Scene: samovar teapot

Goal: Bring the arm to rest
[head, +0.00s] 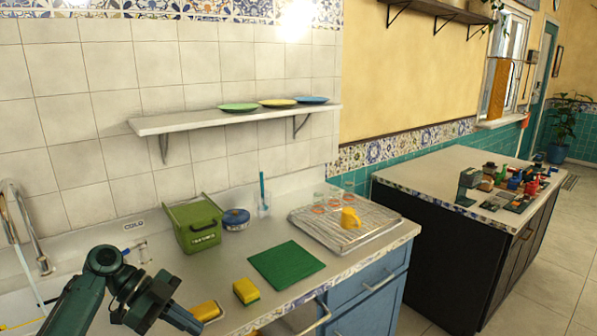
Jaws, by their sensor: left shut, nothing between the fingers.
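My left arm comes in from the lower left, bent at a dark green joint. My left gripper (190,321) is at the bottom edge of the view, low over the front of the counter (300,282). It is shut and empty. Its tip appears close beside a yellow sponge (206,311); I cannot tell whether they touch. A second yellow sponge with a green underside (246,291) stands a little to the right, apart from the gripper. My right gripper is not in view.
A green bin (194,224), a blue lidded pot (236,219) and a glass with a blue stick (263,205) stand at the back. A green mat (287,264) lies mid-counter. A ridged drying tray (373,238) holds a yellow cup (350,218). A faucet (28,235) is at left.

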